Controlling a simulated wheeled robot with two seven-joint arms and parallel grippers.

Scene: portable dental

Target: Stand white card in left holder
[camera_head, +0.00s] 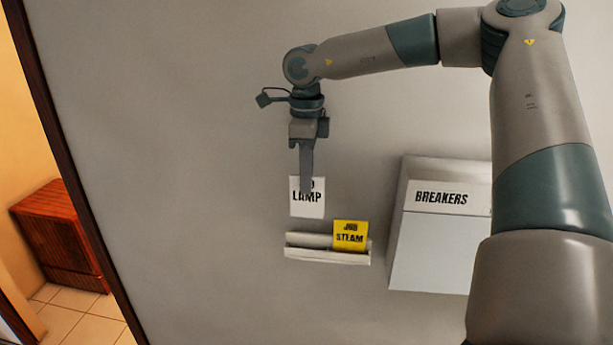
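The white card (307,209) is lettered "LAMP", with a line above it mostly covered by my finger. My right gripper (307,184) points down and is shut on the card's upper part, seen edge-on. The card hangs upright, just above the left part of the white holder rail (325,256) as seen in the picture; a small gap shows between card and rail. The left holder (307,240) looks empty. My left gripper is not in view.
A white box (428,245) labelled "BREAKERS" is on the wall to the right of the rail. My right arm reaches across above it. The grey wall (190,180) to the left is bare. A doorway at far left shows a reddish cabinet (62,235).

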